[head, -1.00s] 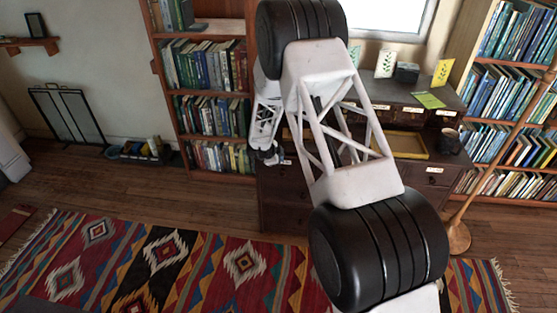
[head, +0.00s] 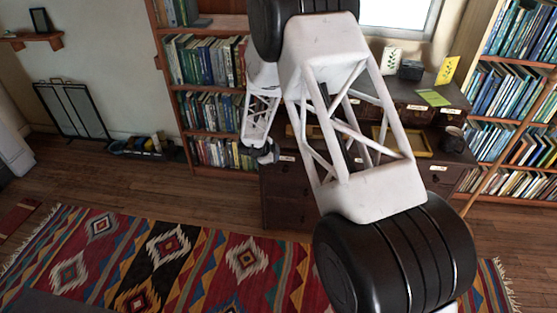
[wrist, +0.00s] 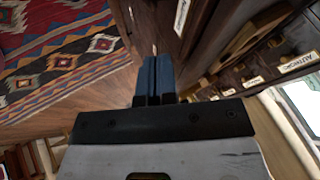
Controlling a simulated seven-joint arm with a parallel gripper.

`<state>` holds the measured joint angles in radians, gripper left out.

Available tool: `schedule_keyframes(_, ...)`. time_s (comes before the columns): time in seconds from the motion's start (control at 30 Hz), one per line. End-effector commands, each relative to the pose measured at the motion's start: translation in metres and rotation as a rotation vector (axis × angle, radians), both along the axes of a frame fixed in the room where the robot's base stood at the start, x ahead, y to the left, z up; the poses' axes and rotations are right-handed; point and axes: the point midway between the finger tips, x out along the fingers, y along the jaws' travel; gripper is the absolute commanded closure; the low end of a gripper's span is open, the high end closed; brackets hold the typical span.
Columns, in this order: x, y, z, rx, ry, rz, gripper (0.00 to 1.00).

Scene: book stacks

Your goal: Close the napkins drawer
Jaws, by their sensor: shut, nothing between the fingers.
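The dark brown desk (head: 290,212) has several drawers with small white labels. In the head view the labels are too small to read, and my arm covers the middle of the desk, so I cannot tell which drawer is the napkins drawer or how far it stands out. My gripper (head: 268,156) is at the desk's left front, near a labelled drawer front. In the wrist view my gripper (wrist: 157,60) is shut and empty, its blue-grey fingers together. A brown drawer front with a white label (wrist: 181,15) is just beyond and right of the fingertips; whether they touch is unclear.
Small labelled drawers (wrist: 298,62) line the desk's upper part. A yellow tray (head: 420,153), a dark cup (head: 453,139) and cards are on the desk. Bookcases stand at left (head: 205,87) and right. The patterned rug (head: 170,260) and floor in front are clear.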

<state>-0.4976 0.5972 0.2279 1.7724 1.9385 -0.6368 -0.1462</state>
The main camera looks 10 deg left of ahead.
Motion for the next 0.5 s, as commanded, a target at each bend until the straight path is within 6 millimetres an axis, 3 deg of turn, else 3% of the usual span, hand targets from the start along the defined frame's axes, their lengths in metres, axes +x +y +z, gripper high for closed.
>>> schedule_keyframes(0.2,-0.013,0.011,0.021,0.000,0.000,0.002,1.00)
schedule_keyframes(0.5,-0.019,0.015,0.032,0.000,0.000,0.000,1.00)
